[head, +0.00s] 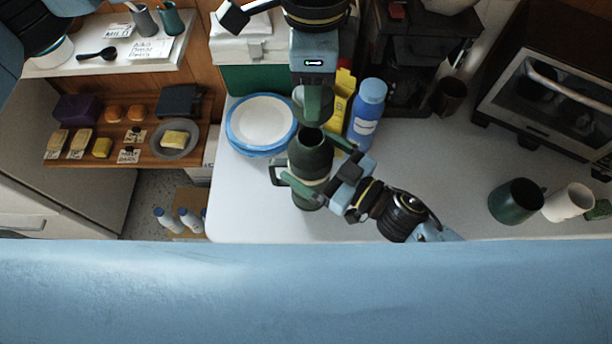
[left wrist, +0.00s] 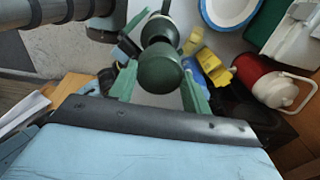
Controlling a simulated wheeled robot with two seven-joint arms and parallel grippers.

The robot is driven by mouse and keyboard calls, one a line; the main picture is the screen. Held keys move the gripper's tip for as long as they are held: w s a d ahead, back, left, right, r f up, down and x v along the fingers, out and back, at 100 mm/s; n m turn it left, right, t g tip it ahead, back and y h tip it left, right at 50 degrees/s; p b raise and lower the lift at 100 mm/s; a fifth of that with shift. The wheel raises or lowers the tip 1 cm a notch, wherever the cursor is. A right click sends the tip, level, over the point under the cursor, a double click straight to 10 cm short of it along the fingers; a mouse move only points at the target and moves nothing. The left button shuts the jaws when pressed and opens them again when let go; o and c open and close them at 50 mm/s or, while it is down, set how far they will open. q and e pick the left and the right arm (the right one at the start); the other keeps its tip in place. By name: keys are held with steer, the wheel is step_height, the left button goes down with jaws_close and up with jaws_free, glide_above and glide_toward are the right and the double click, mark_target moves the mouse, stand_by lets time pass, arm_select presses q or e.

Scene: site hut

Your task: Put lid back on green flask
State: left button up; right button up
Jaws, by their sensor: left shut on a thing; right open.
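The green flask (head: 309,150) stands upright on the white table with its dark mouth open; it also shows beyond the lid in the left wrist view (left wrist: 159,29). My left gripper (head: 313,104) is shut on the dark green lid (head: 312,98), holding it above and slightly behind the flask's mouth, apart from it. In the left wrist view the lid (left wrist: 160,70) sits between the green fingers. My right gripper (head: 315,170) is open, with its fingers around the flask's body; whether they touch it is unclear.
Blue-rimmed plates (head: 262,121) lie left of the flask. A blue bottle (head: 367,115) and a yellow item (head: 342,103) stand close behind right. A dark green mug (head: 516,201) and white cup (head: 568,203) stand far right. The table's middle right is clear.

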steer(key=shift+x, duration=0.8)
steer(key=c, duration=1.4)
arm_select(q)
steer(key=shift+a+f, duration=0.1)
steer(key=shift+f, duration=2.4)
arm_select(e)
steer(key=shift+c, duration=0.3)
